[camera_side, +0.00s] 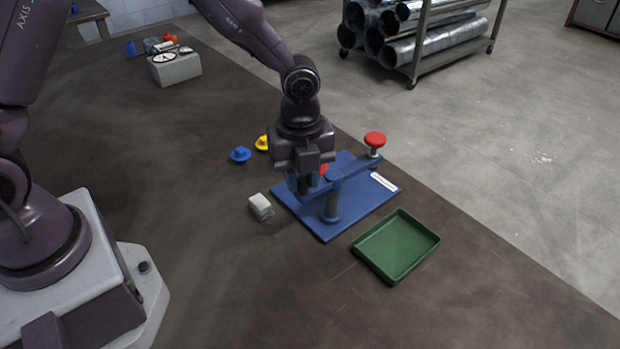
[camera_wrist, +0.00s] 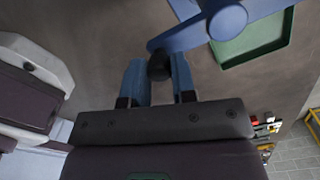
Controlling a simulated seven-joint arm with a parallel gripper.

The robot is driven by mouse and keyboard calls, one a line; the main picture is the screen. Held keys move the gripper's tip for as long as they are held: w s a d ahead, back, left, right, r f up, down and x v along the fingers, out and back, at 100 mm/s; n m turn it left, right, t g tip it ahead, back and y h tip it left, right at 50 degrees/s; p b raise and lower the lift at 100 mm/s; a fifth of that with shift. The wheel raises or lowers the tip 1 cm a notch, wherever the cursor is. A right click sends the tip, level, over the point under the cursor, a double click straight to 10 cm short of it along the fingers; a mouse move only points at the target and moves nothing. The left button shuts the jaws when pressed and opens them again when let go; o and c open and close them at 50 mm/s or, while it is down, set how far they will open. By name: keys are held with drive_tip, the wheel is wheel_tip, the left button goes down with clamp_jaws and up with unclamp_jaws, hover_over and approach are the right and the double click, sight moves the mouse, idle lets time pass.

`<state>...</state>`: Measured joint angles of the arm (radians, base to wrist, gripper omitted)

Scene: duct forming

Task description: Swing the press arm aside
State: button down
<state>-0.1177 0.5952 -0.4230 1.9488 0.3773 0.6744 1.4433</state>
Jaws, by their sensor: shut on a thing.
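The press (camera_side: 357,213) has a blue base plate with a grey post (camera_side: 332,207). A blue press arm (camera_side: 352,168) lies across the post top, with a red knob (camera_side: 375,139) at its far right end. My gripper (camera_side: 302,188) is at the arm's near left end. In the wrist view the press arm (camera_wrist: 187,38) runs from its round pivot (camera_wrist: 228,18) to a dark knob (camera_wrist: 159,67). My gripper's blue fingers (camera_wrist: 160,82) are on either side of that knob and shut on it. The knob is hidden in the side view.
A green tray (camera_side: 434,237) sits right of the base plate, and a small grey block (camera_side: 261,207) to its left. A blue part (camera_side: 241,154) and a yellow part (camera_side: 262,142) lie behind. A red thing (camera_side: 324,169) shows partly behind the press arm. A gauge box (camera_side: 175,68) stands far back.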

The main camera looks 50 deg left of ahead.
drive_tip(key=shift+w+a+r+m, duration=0.15)
drive_tip(key=shift+a+m, duration=0.45)
drive_tip(key=shift+m, duration=0.45)
drive_tip(key=shift+w+a+f+m, duration=0.15)
drive_tip(key=shift+a+m, duration=0.45)
drive_tip(key=shift+m, duration=0.45)
drive_tip(key=shift+a+r, duration=0.1)
drive_tip(key=c, duration=0.9)
unclamp_jaws()
wheel_tip(320, 180, up, 13)
drive_tip(key=shift+f, duration=0.1)
